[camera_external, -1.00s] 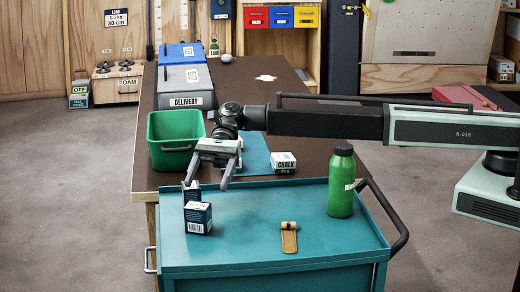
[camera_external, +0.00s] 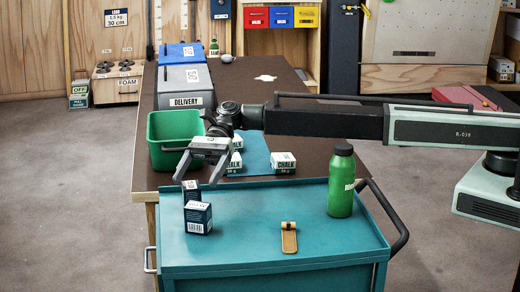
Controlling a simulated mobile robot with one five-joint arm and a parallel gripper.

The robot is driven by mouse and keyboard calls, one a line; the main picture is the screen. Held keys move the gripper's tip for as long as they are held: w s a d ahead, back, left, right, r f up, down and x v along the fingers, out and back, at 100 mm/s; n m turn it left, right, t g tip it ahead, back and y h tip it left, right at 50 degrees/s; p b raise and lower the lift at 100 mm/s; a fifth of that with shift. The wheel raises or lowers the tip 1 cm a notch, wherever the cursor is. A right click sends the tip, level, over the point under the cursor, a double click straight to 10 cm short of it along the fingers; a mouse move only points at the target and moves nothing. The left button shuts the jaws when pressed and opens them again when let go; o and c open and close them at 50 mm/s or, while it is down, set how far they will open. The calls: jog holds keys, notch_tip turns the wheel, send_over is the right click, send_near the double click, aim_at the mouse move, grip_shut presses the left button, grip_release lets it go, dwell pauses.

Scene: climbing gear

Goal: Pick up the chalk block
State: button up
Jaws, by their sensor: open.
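A second chalk block (camera_external: 236,160) sits on the mat's left part, partly behind my gripper. Another similar white block (camera_external: 238,144) shows just behind it. My gripper (camera_external: 196,180) is open and points down toward the front, left of the chalk blocks. Its fingertips appear just above a small dark blue box (camera_external: 190,189) in the picture. I see nothing held between the fingers.
A teal cart (camera_external: 250,240) in front carries another dark blue box (camera_external: 198,218), a green bottle (camera_external: 341,181) and a tan strap (camera_external: 289,238). A green bin (camera_external: 170,158), a grey delivery box (camera_external: 184,87) and a blue box (camera_external: 182,54) line the table's left side.

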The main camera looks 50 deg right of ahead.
jog(key=w+m, duration=0.1)
jog(key=w+m+t, duration=0.1)
jog(key=w, duration=0.2)
jog(key=shift+w+d+r+m+t+p, duration=0.1)
jog(key=shift+d+r+m+t+p, duration=0.05)
jog(key=shift+d+m+t+p, duration=0.2)
jog(key=shift+m+t+h, duration=0.35)
jog(key=shift+m+h, duration=0.2)
jog(key=shift+h, duration=0.15)
jog(key=d+p, duration=0.1)
jog(key=d, duration=0.1)
jog(key=d+f+p, duration=0.1)
jog(key=d, duration=0.1)
jog(key=shift+w+d, duration=0.2)
jog(key=shift+d, duration=0.05)
jog(key=m+t+h+p, duration=0.2)
jog(key=m+h+p, duration=0.4)
jog(key=h+p, duration=0.5)
send_over(282, 157)
jog(key=b, duration=0.2)
jog(key=shift+s+f+h, duration=0.2)
jog(key=shift+f+h, duration=0.2)
jog(key=shift+f, duration=0.75)
jog(key=shift+d+f, duration=0.1)
jog(key=f+b, duration=0.8)
jog(key=shift+w+f, duration=0.15)
jog(key=shift+w, duration=0.15)
jog(key=shift+r, duration=0.2)
